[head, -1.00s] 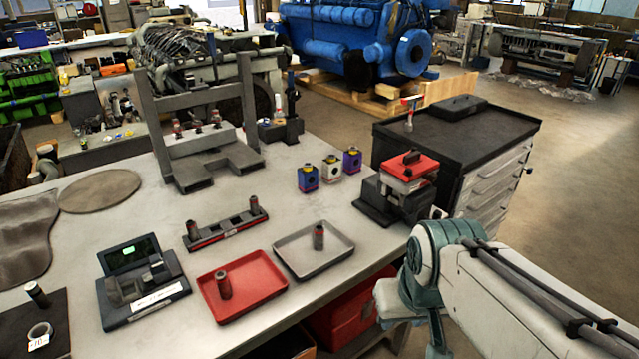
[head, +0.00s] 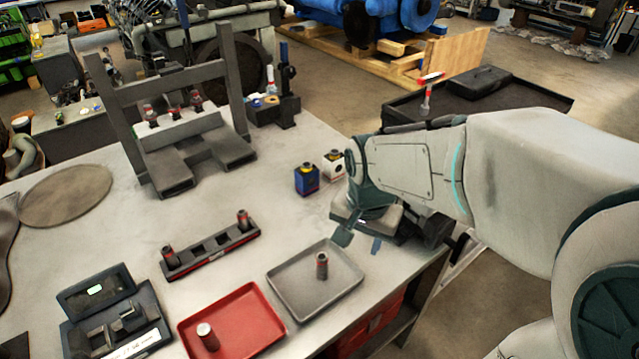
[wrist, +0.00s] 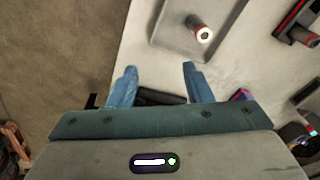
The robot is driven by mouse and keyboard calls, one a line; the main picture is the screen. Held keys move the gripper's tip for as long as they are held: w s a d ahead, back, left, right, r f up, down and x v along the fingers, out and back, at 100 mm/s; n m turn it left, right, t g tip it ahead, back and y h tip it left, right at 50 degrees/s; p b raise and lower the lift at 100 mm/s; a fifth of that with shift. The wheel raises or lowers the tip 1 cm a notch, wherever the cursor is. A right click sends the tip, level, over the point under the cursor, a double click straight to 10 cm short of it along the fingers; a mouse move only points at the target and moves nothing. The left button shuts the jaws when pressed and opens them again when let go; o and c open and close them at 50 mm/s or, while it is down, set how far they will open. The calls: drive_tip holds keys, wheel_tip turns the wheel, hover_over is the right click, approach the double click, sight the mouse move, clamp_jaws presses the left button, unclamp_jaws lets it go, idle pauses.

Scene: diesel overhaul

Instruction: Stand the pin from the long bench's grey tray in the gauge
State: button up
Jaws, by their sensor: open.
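The grey tray (head: 290,290) lies on the long bench, and one dark pin with reddish bands (head: 322,265) stands upright in it. In the wrist view the tray (wrist: 175,32) is at the top, with the pin (wrist: 199,27) ahead of the right finger. A dark device with a small lit display (head: 112,315), which looks like the gauge, sits at the bench's lower left; I see no pin in it. My gripper (wrist: 160,72) is open and empty, pointing down beside the tray. In the head view the gripper (head: 358,240) is just beyond the tray's far right corner.
A red tray (head: 245,318) with another pin (head: 207,336) lies left of the grey tray. A rack (head: 210,250) holding two pins is behind them. Small boxes (head: 307,179) stand near my arm. A press-like frame (head: 180,120) stands further back.

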sight(322, 257)
drive_tip(key=w+a+f+m, duration=0.1)
drive_tip(key=a, duration=0.1)
drive_tip(key=w+a+f+m+g+p, duration=0.1)
drive_tip(key=w+a+m, duration=0.1)
drive_tip(key=w+a+f+m+p, duration=0.1)
drive_tip(key=w+a+m, duration=0.1)
drive_tip(key=shift+a+f, duration=0.35)
drive_tip(key=shift+f, duration=0.05)
wheel_tip(322, 257, down, 9)
drive_tip(key=b, duration=0.6)
drive_tip(key=shift+b, duration=0.4)
drive_tip(key=shift+c, duration=0.3)
drive_tip(key=c, duration=0.9)
drive_tip(key=shift+r+p, duration=2)
drive_tip(key=shift+r, duration=0.75)
drive_tip(key=shift+w, duration=0.15)
